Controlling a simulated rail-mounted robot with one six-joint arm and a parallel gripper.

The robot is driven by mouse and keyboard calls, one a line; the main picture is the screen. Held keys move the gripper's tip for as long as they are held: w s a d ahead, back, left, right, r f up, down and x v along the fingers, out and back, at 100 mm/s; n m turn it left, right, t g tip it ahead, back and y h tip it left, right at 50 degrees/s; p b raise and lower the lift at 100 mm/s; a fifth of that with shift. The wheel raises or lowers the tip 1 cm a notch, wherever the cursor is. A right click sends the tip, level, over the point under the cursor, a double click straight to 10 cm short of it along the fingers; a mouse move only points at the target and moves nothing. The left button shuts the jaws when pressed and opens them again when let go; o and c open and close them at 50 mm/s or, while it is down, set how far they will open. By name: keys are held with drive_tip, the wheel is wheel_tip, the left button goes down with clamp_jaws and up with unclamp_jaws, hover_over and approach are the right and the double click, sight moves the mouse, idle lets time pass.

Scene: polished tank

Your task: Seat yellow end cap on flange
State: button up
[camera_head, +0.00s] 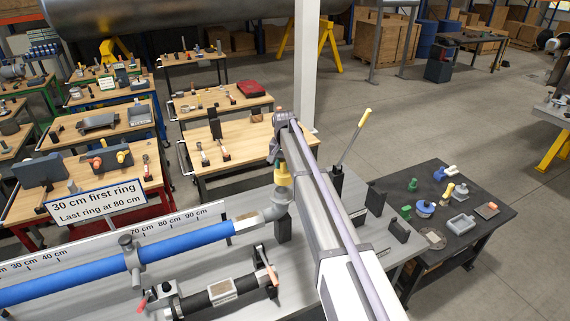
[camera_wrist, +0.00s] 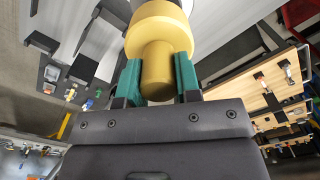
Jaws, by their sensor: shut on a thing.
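The yellow end cap shows in the wrist view (camera_wrist: 160,28) with its knob between the green fingers of my gripper (camera_wrist: 158,72). My gripper is shut on that knob. In the head view the yellow cap (camera_head: 283,178) hangs below the gripper, partly hidden by my arm. The grey flange (camera_head: 281,194) tops the upturned elbow at the right end of the blue pipe (camera_head: 190,242). The cap is directly over the flange, very close to it. I cannot tell whether they touch. The cap hides most of the flange in the wrist view.
A lever with a yellow handle (camera_head: 354,138) stands right of my arm. A black clamped pipe (camera_head: 225,290) lies in front of the blue pipe. A dark table (camera_head: 462,250) at right holds several small parts. A white sign (camera_head: 97,203) stands at left.

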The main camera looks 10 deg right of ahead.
sight(282, 174)
drive_tip(key=shift+s+a, duration=0.2)
drive_tip(key=shift+a, duration=0.35)
drive_tip(key=shift+d+f+b, duration=0.25)
drive_tip(key=shift+f+b, duration=0.1)
drive_tip(key=shift+b, duration=0.05)
drive_tip(key=shift+f+b, duration=1.65)
drive_tip(key=shift+f+b, duration=1.5)
idle(2.1)
idle(0.6)
drive_tip(key=o, duration=0.6)
drive_tip(key=shift+r, duration=0.15)
drive_tip(key=shift+r+p, duration=0.9)
drive_tip(key=shift+p, duration=0.15)
